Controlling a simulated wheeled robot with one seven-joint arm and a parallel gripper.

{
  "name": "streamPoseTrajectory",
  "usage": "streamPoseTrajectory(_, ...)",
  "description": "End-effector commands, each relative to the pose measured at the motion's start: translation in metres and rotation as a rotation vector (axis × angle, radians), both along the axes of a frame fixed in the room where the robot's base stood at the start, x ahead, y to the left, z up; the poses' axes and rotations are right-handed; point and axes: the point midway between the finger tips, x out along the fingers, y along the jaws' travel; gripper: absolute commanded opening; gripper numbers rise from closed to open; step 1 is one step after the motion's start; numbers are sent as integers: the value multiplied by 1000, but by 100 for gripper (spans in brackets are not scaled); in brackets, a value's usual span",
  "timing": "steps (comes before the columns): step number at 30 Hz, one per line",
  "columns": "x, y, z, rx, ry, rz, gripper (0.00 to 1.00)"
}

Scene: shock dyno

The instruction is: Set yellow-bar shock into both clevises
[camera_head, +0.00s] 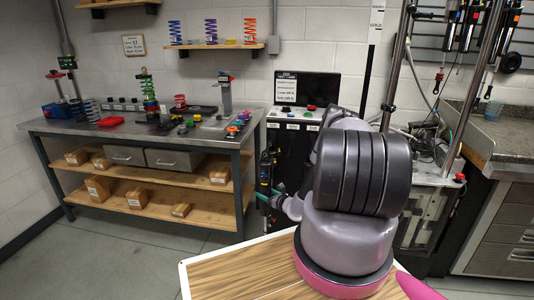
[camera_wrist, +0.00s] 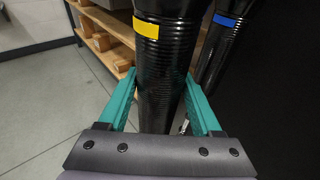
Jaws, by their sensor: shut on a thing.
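The yellow-bar shock (camera_wrist: 160,60) is a black ribbed cylinder with a yellow band near the top of the wrist view. My gripper (camera_wrist: 161,76) is shut on it, with one teal finger on each side of its body. Its lower end is hidden behind the gripper's palm. In the head view my gripper (camera_head: 276,194) is beside the black console, left of my arm, at dark upright shocks (camera_head: 265,168). The dyno (camera_head: 425,205) stands at the right, partly hidden by my arm. I cannot make out its clevises.
A black shock with a blue band (camera_wrist: 222,45) stands close to the right of the held one. The black control console (camera_head: 292,150) is just right of the shocks. A metal workbench (camera_head: 110,128) stands left. Floor between is clear.

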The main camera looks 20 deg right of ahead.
Motion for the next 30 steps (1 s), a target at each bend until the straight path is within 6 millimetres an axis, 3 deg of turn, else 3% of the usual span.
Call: streamPoseTrajectory(30, -10, 8, 3, 1, -5, -1, 0)
